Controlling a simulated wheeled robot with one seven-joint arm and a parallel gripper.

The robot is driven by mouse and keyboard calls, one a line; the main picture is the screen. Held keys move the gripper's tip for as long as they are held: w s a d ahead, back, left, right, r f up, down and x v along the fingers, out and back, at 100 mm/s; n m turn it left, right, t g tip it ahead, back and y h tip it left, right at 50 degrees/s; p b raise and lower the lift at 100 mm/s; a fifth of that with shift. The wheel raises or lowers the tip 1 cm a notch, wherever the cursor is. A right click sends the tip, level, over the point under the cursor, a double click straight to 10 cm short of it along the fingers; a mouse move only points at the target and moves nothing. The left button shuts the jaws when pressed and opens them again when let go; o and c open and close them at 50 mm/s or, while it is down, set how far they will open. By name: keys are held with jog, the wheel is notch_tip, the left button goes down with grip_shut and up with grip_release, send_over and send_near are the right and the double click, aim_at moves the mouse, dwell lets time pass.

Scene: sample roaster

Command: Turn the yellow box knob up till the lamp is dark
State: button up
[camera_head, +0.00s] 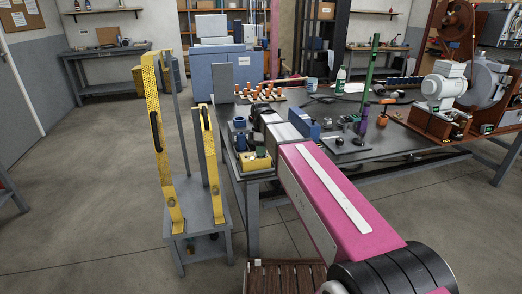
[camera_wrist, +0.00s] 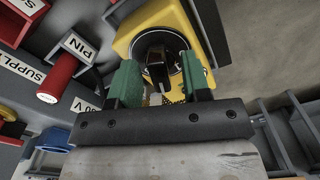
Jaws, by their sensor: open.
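The yellow box (camera_wrist: 128,42) fills the upper middle of the wrist view. Its black knob (camera_wrist: 157,66) sits in a round dark dial. My gripper (camera_wrist: 161,74) is open, its green-padded fingers on either side of the knob. I cannot tell whether the pads touch it. In the head view the yellow box (camera_head: 255,162) is at the near left corner of the table, partly behind my arm, and the knob cannot be made out. I cannot make out the lamp in either view.
In the wrist view a red post (camera_wrist: 57,80) and labels reading PIN and SUPPLY stand left of the box. In the head view, a grey stand with yellow uprights (camera_head: 155,130) is left of the table (camera_head: 330,160). Orange-topped pieces (camera_head: 262,92) stand behind.

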jog(key=shift+f, duration=0.15)
grip_shut()
jog(key=shift+m, duration=0.3)
jog(key=m, duration=0.3)
jog(key=shift+m, duration=2.5)
